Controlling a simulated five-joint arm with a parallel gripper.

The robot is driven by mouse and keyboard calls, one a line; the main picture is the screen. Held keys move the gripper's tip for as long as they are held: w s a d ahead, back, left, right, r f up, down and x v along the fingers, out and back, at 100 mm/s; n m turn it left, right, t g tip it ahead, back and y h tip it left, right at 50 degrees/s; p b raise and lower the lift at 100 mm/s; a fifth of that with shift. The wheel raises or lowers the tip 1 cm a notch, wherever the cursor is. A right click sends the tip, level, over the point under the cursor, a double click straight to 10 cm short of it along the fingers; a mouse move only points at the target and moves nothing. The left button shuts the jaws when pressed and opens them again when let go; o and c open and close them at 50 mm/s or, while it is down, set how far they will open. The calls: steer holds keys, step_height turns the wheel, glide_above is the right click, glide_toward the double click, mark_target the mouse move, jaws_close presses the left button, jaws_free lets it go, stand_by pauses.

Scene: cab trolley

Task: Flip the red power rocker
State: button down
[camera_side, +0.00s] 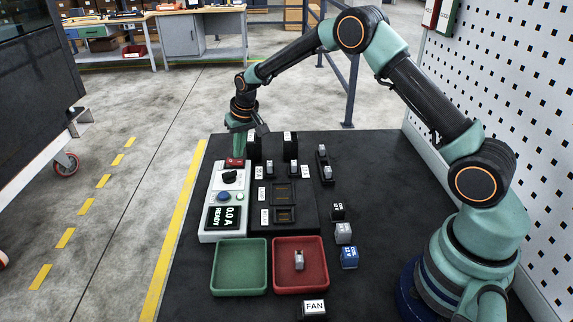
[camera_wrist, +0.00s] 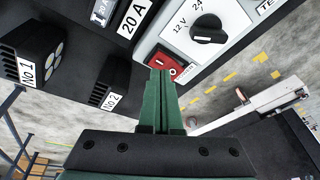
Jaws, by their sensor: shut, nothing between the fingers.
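The red power rocker (camera_side: 235,162) sits at the far end of the white tester panel (camera_side: 209,226). In the wrist view the red rocker (camera_wrist: 165,63) shows at the top of the panel beside the black knob (camera_wrist: 208,28). A circle mark shows on the rocker. My gripper (camera_side: 238,151) is shut and empty, pointing down right at the rocker. In the wrist view the closed fingertips (camera_wrist: 161,74) overlap the near edge of the rocker. I cannot tell whether they touch it. Part of the rocker is hidden behind the fingers.
A black fuse board (camera_side: 309,213) adjoins the panel on the right. A green tray (camera_side: 240,289) and a red tray (camera_side: 313,288) lie nearer. Black blocks No 1 (camera_wrist: 36,62) and No 2 (camera_wrist: 115,85) stand near the fingers.

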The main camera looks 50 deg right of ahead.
mark_target(240, 163)
steer(key=shift+r, duration=2.95)
steer(key=s+a+r+n+t, duration=0.1)
steer(key=s+r, duration=1.2)
steer(key=r, duration=0.1)
steer(key=s+n+t, duration=0.1)
steer(key=s, duration=1.5)
steer(key=shift+s+a+f+n, duration=0.3)
steer(key=shift+s+f+n, duration=0.05)
steer(key=shift+f+n, duration=0.1)
